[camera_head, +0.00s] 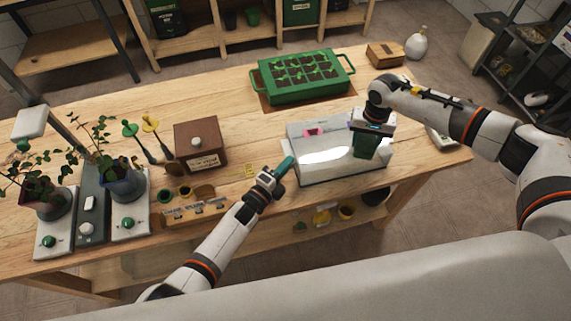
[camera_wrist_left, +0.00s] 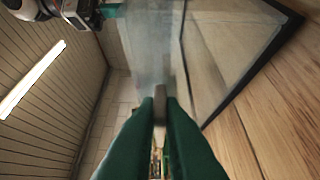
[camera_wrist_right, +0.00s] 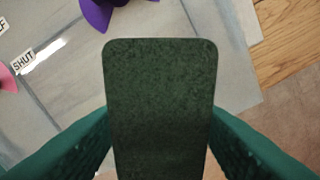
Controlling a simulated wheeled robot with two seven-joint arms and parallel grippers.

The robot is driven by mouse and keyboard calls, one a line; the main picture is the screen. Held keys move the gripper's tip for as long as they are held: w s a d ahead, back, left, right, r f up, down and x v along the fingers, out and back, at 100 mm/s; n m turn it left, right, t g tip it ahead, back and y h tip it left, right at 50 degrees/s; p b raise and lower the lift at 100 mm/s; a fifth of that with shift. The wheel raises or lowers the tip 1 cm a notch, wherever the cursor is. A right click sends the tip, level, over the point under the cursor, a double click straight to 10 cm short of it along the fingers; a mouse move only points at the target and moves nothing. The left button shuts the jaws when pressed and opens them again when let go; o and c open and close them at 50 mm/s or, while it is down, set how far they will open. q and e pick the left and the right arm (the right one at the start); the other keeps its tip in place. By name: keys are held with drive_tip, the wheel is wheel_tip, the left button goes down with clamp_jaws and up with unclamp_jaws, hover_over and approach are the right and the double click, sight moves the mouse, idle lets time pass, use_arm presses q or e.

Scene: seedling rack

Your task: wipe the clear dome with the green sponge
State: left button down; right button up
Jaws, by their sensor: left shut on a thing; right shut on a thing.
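The clear dome (camera_head: 335,172) is a boxy see-through cover standing on the table at the middle right; its glassy wall also shows in the left wrist view (camera_wrist_left: 215,50). My right gripper (camera_head: 366,147) is over the dome's right part, shut on the dark green sponge (camera_wrist_right: 160,110). I cannot tell whether the sponge touches the dome. My left gripper (camera_head: 288,163) is at the dome's left side, its green fingers shut on a small grey-brown piece (camera_wrist_left: 160,103) by the dome wall. What that piece belongs to is unclear.
A green seedling tray (camera_head: 303,98) stands behind. A brown box (camera_head: 200,158) and potted plants (camera_head: 122,184) stand left.

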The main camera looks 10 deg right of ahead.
drive_tip(key=shift+r, duration=3.5)
use_arm(q)
drive_tip(key=c, duration=1.5)
unclamp_jaws()
drive_tip(key=shift+a, duration=0.1)
drive_tip(key=v, duration=1.1)
drive_tip(key=shift+s+a, duration=0.25)
drive_tip(key=shift+s, duration=0.05)
